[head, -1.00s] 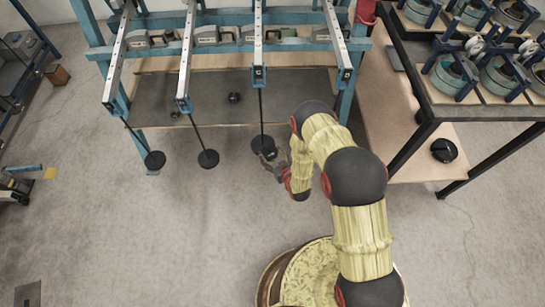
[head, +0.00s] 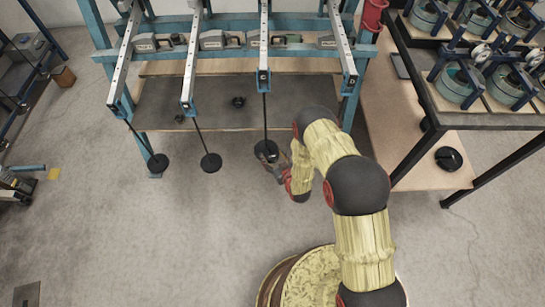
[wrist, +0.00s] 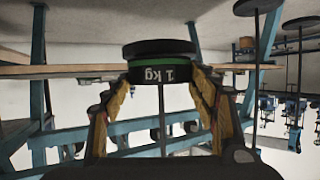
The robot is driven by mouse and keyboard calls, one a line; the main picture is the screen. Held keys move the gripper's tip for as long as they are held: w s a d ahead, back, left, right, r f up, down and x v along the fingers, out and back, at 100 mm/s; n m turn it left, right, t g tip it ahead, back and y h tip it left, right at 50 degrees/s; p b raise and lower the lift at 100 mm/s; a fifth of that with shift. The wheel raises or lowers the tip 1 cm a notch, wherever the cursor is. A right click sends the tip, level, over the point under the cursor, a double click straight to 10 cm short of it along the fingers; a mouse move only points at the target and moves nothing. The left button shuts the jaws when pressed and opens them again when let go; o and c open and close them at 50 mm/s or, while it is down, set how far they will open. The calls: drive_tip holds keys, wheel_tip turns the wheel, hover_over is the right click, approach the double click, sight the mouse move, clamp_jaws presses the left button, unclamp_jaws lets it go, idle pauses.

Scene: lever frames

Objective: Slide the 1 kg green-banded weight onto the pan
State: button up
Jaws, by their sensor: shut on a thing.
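The 1 kg green-banded weight (wrist: 161,72) is a black disc with a green stripe; its lettering is upside down in the wrist view. My gripper (wrist: 160,88) is shut on it, one finger at each side. The black round pan (wrist: 159,48) lies against the weight's underside in this inverted view; I cannot tell if they touch fully. A thin rod (wrist: 163,130) shows in line with the weight. In the head view the pan (head: 264,147) hangs from the third lever, marked C, with my gripper (head: 272,160) at its near right side. The weight is not clear there.
Other hanging pans stand to the left (head: 211,162) and far left (head: 158,162). Small black weights (head: 238,102) lie on the grey shelf behind. A bench with a black disc (head: 448,158) is on the right. The floor in front is clear.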

sight(267, 147)
drive_tip(key=shift+w+a+r+b, duration=0.1)
drive_tip(key=shift+w+a+b, duration=0.25)
drive_tip(key=shift+w, duration=0.45)
drive_tip(key=shift+w+a+b, duration=0.3)
drive_tip(key=shift+w+b, duration=0.1)
drive_tip(key=shift+w, duration=0.45)
drive_tip(key=shift+w+a+r+b, duration=0.1)
drive_tip(key=shift+w+a+b, duration=0.25)
drive_tip(key=shift+w, duration=0.45)
idle(1.0)
drive_tip(key=shift+f+b, duration=0.4)
drive_tip(key=shift+f, duration=0.05)
idle(0.5)
drive_tip(key=o, duration=1.5)
drive_tip(key=shift+c, duration=0.2)
drive_tip(key=o, duration=0.4)
drive_tip(key=shift+s, duration=0.1)
drive_tip(key=shift+o, duration=0.2)
drive_tip(key=shift+f, duration=0.1)
drive_tip(key=shift+s+f, duration=0.1)
drive_tip(key=shift+s, duration=0.05)
